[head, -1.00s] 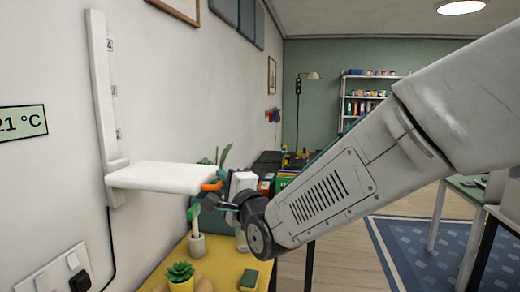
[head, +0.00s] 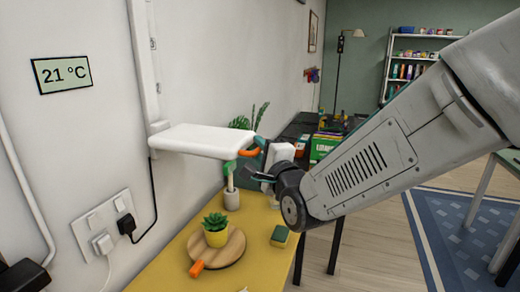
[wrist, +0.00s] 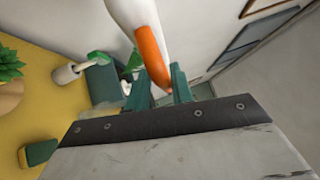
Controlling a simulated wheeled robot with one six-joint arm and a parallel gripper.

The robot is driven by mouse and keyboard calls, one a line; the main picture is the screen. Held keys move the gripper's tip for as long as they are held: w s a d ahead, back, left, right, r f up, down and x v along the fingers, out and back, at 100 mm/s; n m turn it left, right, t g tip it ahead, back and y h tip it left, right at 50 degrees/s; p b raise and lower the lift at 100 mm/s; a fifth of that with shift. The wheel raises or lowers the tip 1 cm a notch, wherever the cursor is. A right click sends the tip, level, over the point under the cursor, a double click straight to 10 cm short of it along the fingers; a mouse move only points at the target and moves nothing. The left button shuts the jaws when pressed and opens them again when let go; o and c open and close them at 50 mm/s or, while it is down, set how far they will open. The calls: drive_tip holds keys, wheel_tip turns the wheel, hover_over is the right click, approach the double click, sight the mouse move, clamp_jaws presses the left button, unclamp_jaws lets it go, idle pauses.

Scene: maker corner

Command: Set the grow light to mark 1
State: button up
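The grow light is a white flat panel (head: 200,140) on a vertical white wall rail (head: 145,60). It sits low on the rail, level and sticking out over the yellow table. An orange handle (head: 250,151) curves from its front corner. The panel (wrist: 125,10) and handle (wrist: 150,55) also show in the wrist view. My gripper (head: 262,162) is at the handle. Its green fingers (wrist: 160,85) stand apart, with the lower end of the handle between their tips. I see no firm grip. The mark labels on the rail are too small or hidden here.
Below the panel, the yellow table (head: 175,265) holds a succulent (head: 215,222) on a round wooden board (head: 215,250), a sponge (head: 280,236) and a light pot (head: 231,199). Wall sockets (head: 103,222) with plugs are at left. Open floor lies at right.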

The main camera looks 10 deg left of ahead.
drive_tip(key=v, duration=0.7)
drive_tip(key=shift+s+d, duration=0.15)
drive_tip(key=shift+s, duration=0.2)
drive_tip(key=shift+f, duration=0.1)
